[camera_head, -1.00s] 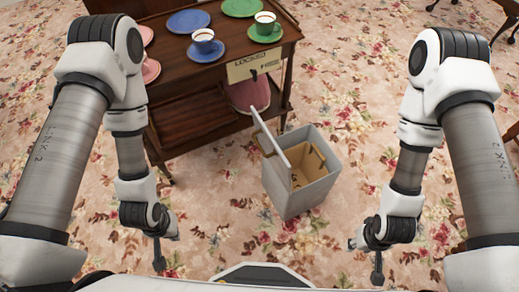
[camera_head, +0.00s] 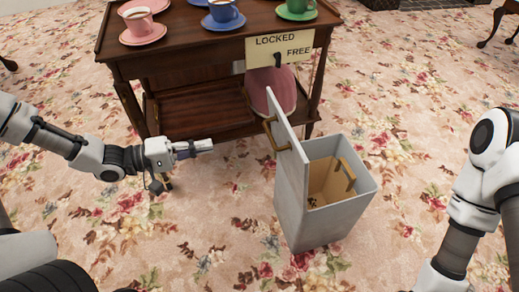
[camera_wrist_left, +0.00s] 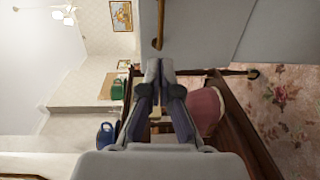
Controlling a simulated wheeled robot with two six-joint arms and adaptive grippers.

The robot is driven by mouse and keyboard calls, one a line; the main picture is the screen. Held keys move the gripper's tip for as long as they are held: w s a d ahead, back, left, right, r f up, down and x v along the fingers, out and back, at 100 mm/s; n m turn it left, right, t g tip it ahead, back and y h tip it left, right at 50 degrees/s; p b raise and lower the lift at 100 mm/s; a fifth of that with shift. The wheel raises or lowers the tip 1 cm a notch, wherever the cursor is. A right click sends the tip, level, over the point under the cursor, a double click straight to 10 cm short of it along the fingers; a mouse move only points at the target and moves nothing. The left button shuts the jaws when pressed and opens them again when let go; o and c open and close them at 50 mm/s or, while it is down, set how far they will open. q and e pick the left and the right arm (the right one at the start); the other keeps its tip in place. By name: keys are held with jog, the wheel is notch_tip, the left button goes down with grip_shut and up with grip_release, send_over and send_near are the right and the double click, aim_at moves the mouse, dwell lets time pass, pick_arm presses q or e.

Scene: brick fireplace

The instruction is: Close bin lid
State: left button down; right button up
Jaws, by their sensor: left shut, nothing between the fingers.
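The grey bin (camera_head: 335,205) stands on the carpet right of centre in the head view. Its lid (camera_head: 290,150) stands up on the bin's left side, so the bin is open and its tan inside shows. A brown handle (camera_head: 276,133) is on the lid's outer face. My left gripper (camera_head: 208,145) is shut and empty, left of the lid and apart from it, pointing right. In the left wrist view its fingers (camera_wrist_left: 159,68) are together, with the grey lid (camera_wrist_left: 215,35) and its handle (camera_wrist_left: 158,28) beyond them. My right arm shows at the right edge; its gripper is out of frame.
A wooden cart (camera_head: 205,92) with cups and saucers stands behind the bin and my left gripper. A sign (camera_head: 279,48) reading "LOCKED" and "FREE" hangs on its front. A pink rounded object (camera_head: 275,90) sits beneath the sign. Carpet to the bin's right is clear.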

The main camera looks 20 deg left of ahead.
pick_arm(q)
jog(key=r+b+x, duration=0.1)
jog(key=b+x, duration=0.7)
jog(key=x, duration=0.5)
jog(key=shift+d+f, duration=0.2)
jog(key=shift+f, duration=0.2)
